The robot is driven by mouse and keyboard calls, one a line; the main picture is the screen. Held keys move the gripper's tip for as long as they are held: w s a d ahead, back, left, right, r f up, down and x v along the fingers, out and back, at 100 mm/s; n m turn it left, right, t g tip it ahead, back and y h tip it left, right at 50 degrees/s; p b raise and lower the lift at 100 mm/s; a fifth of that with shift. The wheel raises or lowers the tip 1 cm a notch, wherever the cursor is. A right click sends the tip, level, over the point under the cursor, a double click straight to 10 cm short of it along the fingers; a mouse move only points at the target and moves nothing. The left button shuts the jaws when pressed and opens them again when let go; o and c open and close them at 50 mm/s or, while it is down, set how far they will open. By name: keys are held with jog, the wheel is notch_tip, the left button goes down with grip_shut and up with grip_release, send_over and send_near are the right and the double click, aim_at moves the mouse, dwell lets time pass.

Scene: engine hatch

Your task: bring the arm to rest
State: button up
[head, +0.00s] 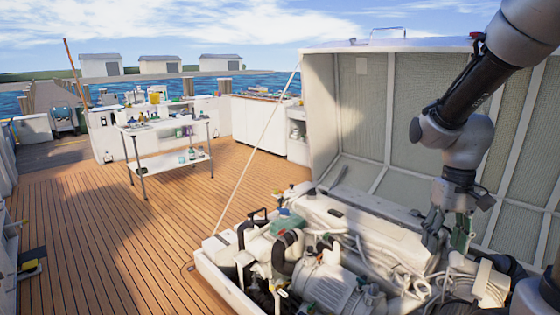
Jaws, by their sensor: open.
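My arm comes in from the upper right corner and bends down over the right part of the engine. My gripper (448,236) hangs fingers down at the arm's end, just above the white engine (365,237). Its fingers are apart. Something dark green shows beside the right finger, and I cannot tell whether it is part of my gripper or a thing behind it. I see nothing clearly held. Whether the fingertips touch the engine is hard to tell at this size.
The raised hatch lid (352,100) stands behind my arm, with a pale prop rod (258,150) at its left. Hoses and pipes crowd the engine's front. A white two-level table (165,160) with small items stands further back. The wooden deck (110,235) on the left is mostly clear.

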jog(key=s+r+t, duration=0.6)
jog(key=s+r, duration=0.3)
jog(key=r, duration=0.3)
jog(key=shift+s+a+r+n, duration=0.2)
jog(key=shift+s+n, duration=0.1)
jog(key=shift+s, duration=0.1)
dwell(0.8)
